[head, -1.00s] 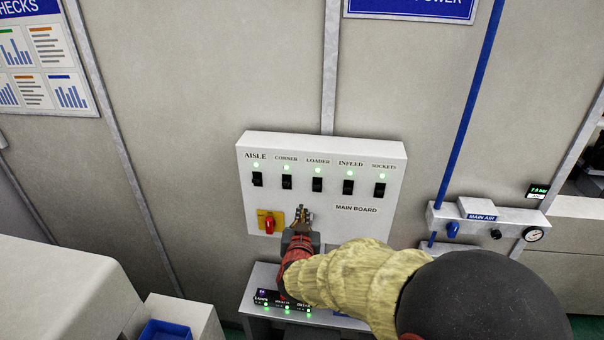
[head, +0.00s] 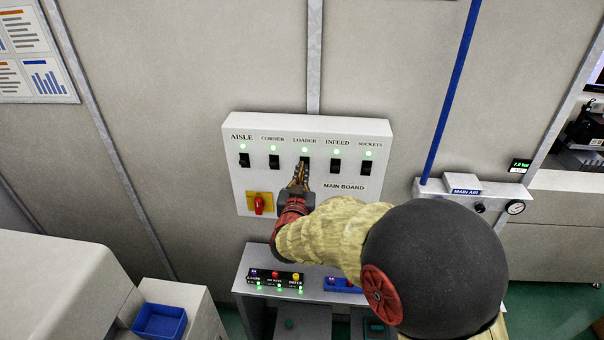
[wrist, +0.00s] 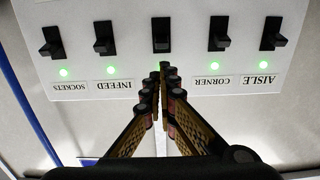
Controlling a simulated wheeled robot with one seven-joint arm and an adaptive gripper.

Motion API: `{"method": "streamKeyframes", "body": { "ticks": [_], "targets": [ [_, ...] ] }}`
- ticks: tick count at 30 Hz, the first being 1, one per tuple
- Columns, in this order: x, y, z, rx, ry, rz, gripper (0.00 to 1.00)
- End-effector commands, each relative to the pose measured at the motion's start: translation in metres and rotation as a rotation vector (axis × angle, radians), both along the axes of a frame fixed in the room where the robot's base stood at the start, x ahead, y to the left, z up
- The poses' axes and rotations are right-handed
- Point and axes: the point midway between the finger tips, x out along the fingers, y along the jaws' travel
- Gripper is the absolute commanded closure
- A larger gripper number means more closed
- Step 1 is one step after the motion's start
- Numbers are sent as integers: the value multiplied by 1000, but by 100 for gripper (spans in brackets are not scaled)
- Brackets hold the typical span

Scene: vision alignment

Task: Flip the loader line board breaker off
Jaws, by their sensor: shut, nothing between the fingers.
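The white main board (head: 375,130) hangs on the wall with a row of several black breakers, each with a lit green lamp above it. The loader breaker (head: 305,161) is the middle one, under the LOADER label. It also shows at the top middle of the wrist view (wrist: 161,28). My gripper (head: 300,170) is shut and empty, its fingertips just at the lower part of the loader breaker in the head view. In the wrist view the closed fingertips (wrist: 161,68) line up with that breaker and hide its label and lamp. I cannot tell whether they touch it.
The corner breaker (head: 274,162) and infeed breaker (head: 336,166) flank the loader breaker closely. A red rotary switch on a yellow plate (head: 250,199) sits lower left on the board. A bench with a button box (head: 275,277) stands below.

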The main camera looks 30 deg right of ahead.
Motion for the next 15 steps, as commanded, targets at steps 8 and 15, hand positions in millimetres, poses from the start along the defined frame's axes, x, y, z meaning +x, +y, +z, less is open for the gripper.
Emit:
{"method": "streamKeyframes", "body": {
  "ticks": [8, 15],
  "targets": [
    [38, -26, -1, 0, 1, -2, 100],
    [52, -35, -3, 1, 0, 0, 100]
  ]
}}
